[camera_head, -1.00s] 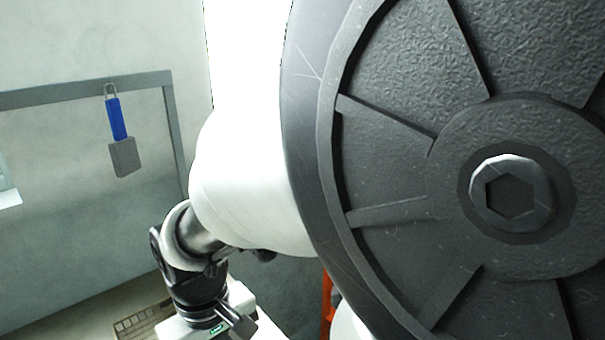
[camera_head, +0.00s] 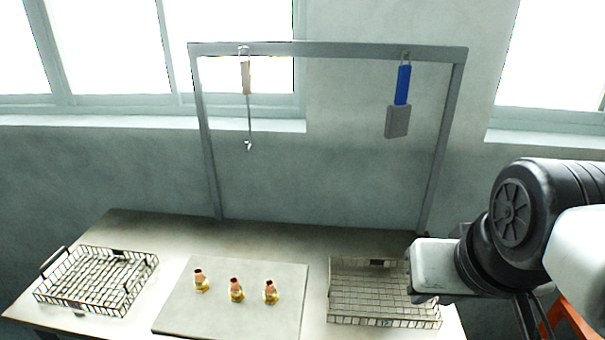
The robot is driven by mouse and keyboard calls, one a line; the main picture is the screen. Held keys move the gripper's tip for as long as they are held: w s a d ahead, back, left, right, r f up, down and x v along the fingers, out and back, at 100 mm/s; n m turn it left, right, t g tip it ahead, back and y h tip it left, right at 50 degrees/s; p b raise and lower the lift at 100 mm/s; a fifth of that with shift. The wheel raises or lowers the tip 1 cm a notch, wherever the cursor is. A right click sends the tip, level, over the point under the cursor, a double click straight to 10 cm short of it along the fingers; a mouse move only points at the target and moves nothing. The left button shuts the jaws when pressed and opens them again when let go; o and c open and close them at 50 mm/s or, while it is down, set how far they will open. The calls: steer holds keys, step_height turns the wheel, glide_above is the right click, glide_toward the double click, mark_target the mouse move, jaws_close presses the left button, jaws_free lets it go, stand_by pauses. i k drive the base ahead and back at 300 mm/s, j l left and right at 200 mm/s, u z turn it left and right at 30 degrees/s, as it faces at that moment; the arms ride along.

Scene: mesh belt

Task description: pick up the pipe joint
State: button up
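I cannot tell which one the task means. My gripper (camera_head: 418,276) is at the right, by the right wire basket and well apart from the pipe joints. Its white body shows, but its fingers are too unclear to tell open from shut.
The pale board (camera_head: 230,322) lies mid-table (camera_head: 330,238). A wire basket (camera_head: 97,280) stands left and another (camera_head: 375,290) right, partly behind my gripper. A metal frame (camera_head: 330,49) rises behind, hung with a hooked tool (camera_head: 248,100) and a blue-handled tool (camera_head: 400,100).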

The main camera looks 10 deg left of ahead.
mark_target(236, 295)
steer(key=k+j, duration=0.1)
steer(key=j, duration=1.25)
steer(key=k, duration=0.05)
